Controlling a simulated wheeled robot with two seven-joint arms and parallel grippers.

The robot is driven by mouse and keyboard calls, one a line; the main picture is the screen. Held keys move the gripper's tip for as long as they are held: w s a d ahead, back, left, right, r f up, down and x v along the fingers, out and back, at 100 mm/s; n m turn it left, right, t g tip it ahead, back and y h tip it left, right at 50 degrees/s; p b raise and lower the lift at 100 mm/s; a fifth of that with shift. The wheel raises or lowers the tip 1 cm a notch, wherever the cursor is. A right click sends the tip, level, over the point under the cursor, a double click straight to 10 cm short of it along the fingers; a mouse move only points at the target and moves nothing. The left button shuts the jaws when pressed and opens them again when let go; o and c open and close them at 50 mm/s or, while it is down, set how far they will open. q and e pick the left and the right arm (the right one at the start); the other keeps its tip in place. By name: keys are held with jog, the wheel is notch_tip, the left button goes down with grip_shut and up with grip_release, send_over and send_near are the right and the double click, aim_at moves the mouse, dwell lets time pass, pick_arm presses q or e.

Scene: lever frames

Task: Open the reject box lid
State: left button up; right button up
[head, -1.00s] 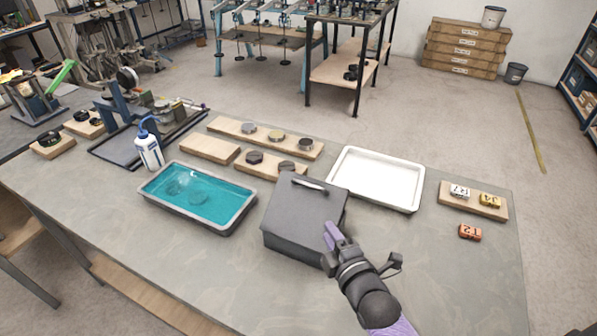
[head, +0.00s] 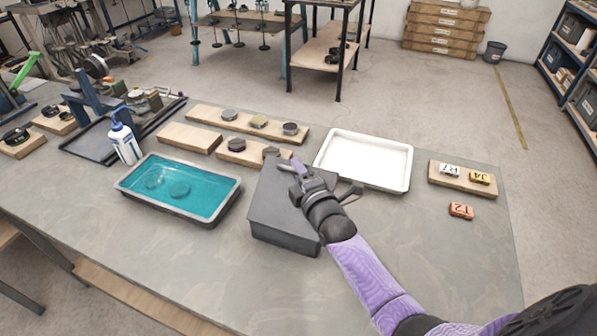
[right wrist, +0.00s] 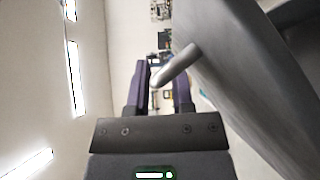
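The reject box (head: 283,235) is a dark grey box on the table, its flat lid (head: 272,203) down. In the head view my right gripper (head: 291,167) is over the lid's back part and hides most of the handle. In the right wrist view the two purple fingers (right wrist: 160,80) are apart, with the rounded end of the grey bar handle (right wrist: 176,66) showing in front of or between them. I cannot tell whether they touch it. The box surface (right wrist: 245,65) fills the right of that view. My left gripper is not in view.
A teal liquid tray (head: 180,190) stands close left of the box, and a white tray (head: 365,160) behind it to the right. Wooden boards with round parts (head: 248,124) lie behind. The table front is clear.

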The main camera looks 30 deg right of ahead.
jog(key=shift+c, duration=0.2)
grip_shut()
dwell(1.1)
